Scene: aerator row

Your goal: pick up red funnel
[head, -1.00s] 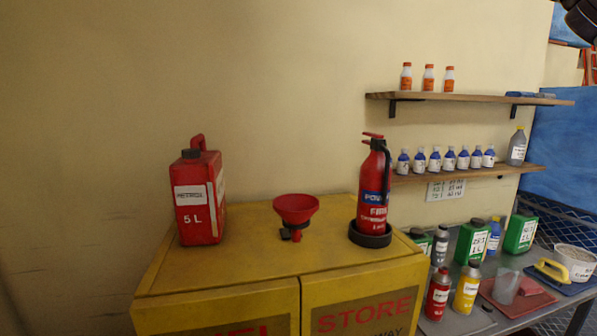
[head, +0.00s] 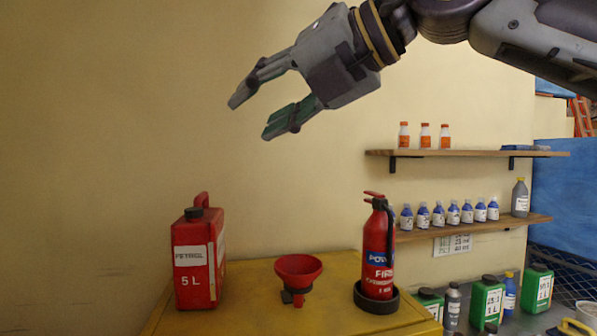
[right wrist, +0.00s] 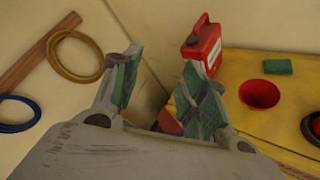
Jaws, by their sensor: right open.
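The red funnel (head: 298,271) stands upright, wide mouth up, on top of the yellow cabinet (head: 245,296), between the petrol can and the fire extinguisher. In the right wrist view the funnel (right wrist: 259,94) shows as a red bowl to the right of the fingers. My right gripper (head: 250,116) is open and empty, high above the cabinet and up and to the left of the funnel in the head view. Its green-padded fingers (right wrist: 158,88) also show in the right wrist view. My left gripper is in neither view.
A red petrol can (head: 196,258) stands left of the funnel, and a red fire extinguisher (head: 377,250) in a dark base stands right of it. Shelves with small bottles (head: 466,153) are on the wall at right. A green block (right wrist: 278,67) lies near the funnel.

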